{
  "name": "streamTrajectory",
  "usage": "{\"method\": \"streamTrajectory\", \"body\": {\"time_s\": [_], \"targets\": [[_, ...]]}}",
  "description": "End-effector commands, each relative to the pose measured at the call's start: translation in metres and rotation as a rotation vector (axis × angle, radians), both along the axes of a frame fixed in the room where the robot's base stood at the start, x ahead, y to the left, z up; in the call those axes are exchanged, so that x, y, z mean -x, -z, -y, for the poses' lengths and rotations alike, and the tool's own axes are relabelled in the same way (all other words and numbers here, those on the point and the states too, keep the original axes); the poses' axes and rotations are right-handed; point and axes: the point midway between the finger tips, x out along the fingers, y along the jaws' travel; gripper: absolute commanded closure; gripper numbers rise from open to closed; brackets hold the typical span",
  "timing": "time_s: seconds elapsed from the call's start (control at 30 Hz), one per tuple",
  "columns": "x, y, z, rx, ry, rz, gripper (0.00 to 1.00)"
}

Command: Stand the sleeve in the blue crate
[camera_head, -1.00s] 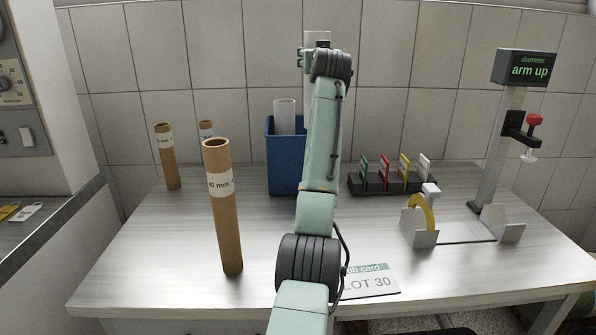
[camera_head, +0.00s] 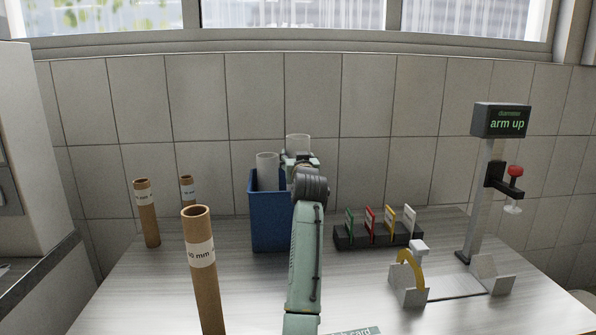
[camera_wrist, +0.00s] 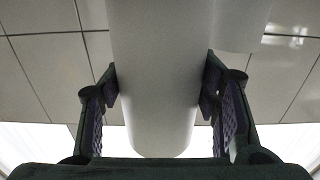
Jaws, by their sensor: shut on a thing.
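The sleeve (camera_head: 298,143) is a pale, smooth tube, upright in my gripper (camera_head: 300,160). In the wrist view the sleeve (camera_wrist: 160,75) runs between the two finger pads, and my gripper (camera_wrist: 160,100) is shut on it. The blue crate (camera_head: 268,225) stands at the back of the table.
Brown cardboard tubes stand left: a tall one (camera_head: 203,265) in front, two smaller (camera_head: 147,215) (camera_head: 187,190) behind. Right of the crate is a black rack (camera_head: 378,236) with coloured tags. Further right are a gauge stand (camera_head: 482,200) and a metal cradle (camera_head: 410,285).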

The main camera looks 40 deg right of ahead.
Motion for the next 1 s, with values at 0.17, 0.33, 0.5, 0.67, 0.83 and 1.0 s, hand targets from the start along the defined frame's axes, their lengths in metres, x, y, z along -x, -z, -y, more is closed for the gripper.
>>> {"method": "streamTrajectory", "body": {"time_s": [0.17, 0.33, 0.5, 0.67, 0.83, 1.0], "targets": [[0.0, 0.024, 0.0, -0.002, 0.001, -0.003, 0.74], [0.001, 0.042, 0.0, 0.0, 0.001, 0.0, 0.74], [0.0, 0.043, 0.0, 0.001, 0.001, 0.001, 0.74], [0.0, 0.046, 0.0, 0.0, 0.001, 0.0, 0.74], [0.0, 0.051, 0.0, 0.0, 0.001, 0.001, 0.74], [0.0, 0.056, 0.0, 0.0, 0.001, 0.001, 0.74]]}}
